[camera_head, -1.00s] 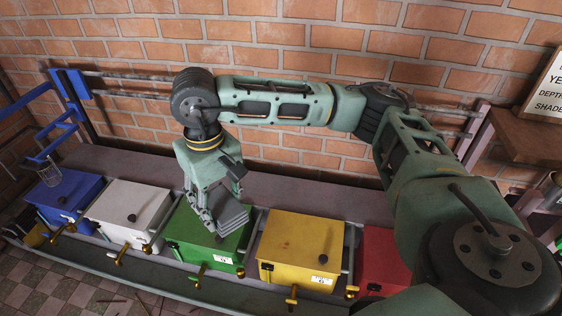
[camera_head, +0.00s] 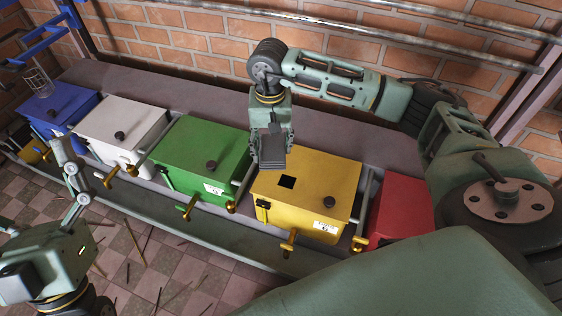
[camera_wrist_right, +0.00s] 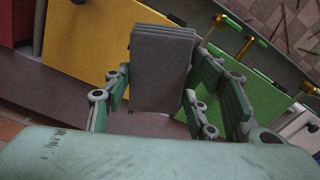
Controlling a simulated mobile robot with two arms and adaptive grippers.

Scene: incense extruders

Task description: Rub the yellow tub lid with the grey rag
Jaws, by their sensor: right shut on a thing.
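My right gripper (camera_head: 269,132) is shut on the grey rag (camera_head: 268,158), a folded block hanging at the lid's back left corner. I cannot tell whether the rag touches the lid. The right wrist view shows the rag (camera_wrist_right: 160,68) between the fingers, in front of the yellow lid (camera_wrist_right: 85,40). My left gripper (camera_head: 62,190) is at the lower left, its fingers apart and empty, partly cut off by the frame.
The green tub (camera_head: 200,150) is left of the yellow one, then the white tub (camera_head: 122,120) and the blue tub (camera_head: 62,105). The red tub (camera_head: 400,208) is to the right, partly hidden by my arm. Brass taps stick out in front. A brick wall stands behind.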

